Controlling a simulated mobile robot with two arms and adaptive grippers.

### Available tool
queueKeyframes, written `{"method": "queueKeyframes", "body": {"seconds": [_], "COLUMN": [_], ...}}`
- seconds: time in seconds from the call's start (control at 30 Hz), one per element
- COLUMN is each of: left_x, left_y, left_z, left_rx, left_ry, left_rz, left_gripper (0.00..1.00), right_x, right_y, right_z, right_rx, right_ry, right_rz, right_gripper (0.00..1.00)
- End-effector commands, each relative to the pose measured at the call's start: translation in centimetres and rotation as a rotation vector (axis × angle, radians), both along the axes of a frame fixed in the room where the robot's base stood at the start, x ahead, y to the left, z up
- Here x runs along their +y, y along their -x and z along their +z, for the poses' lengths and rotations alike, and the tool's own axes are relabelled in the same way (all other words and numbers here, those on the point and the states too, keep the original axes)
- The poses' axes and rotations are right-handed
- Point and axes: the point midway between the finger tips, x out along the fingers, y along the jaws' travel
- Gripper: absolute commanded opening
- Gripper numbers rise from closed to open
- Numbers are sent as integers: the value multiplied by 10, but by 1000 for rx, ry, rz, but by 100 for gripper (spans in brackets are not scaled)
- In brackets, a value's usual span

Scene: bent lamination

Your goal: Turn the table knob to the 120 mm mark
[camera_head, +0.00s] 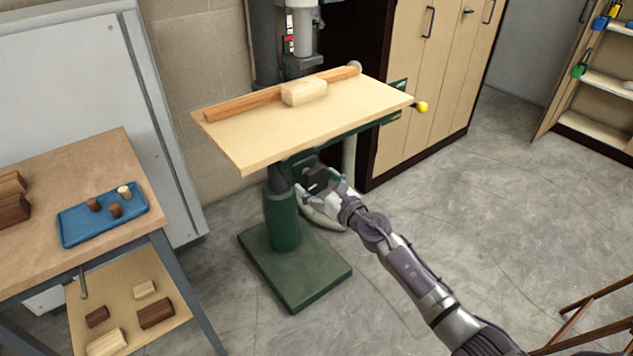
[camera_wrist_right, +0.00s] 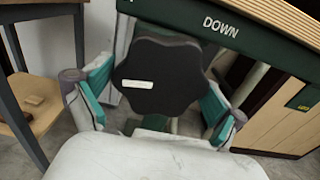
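The table knob (camera_wrist_right: 163,72) is a black lobed knob in the right wrist view, under the drill press table. A short white bar on its face lies left of centre, roughly level. My right gripper (camera_wrist_right: 155,105) is open, with one teal-padded finger on each side of the knob. I cannot tell whether the pads touch it. In the head view my right gripper (camera_head: 318,181) is below the table (camera_head: 262,142), beside the green column, and hides the knob. I cannot make out a scale or the 120 mm mark. My left gripper is not in view.
A green panel marked DOWN (camera_wrist_right: 222,27) is just above the knob. A wooden fence (camera_head: 240,105) and a pale block (camera_head: 304,91) lie on the table. A workbench (camera_head: 90,160) with a blue tray (camera_head: 72,231) stands left. Cabinets (camera_head: 415,75) stand behind; floor at right is mostly clear.

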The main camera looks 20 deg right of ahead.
Motion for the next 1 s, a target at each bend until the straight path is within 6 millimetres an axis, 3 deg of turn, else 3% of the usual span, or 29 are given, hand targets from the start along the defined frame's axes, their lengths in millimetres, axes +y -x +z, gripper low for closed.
{"method": "queueKeyframes", "body": {"seconds": [0.03, 0.2, 0.57, 1.0], "left_x": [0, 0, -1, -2], "left_y": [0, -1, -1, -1], "left_z": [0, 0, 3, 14], "left_rx": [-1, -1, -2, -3], "left_ry": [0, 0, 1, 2], "left_rz": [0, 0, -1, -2], "left_gripper": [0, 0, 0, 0], "right_x": [0, 0, 0, 1], "right_y": [0, 0, 0, 1], "right_z": [0, 0, 1, 2], "right_rx": [0, 0, 23, 141], "right_ry": [0, 0, -60, -388], "right_rz": [0, 0, 0, 0], "right_gripper": [80, 52, 52, 52]}}
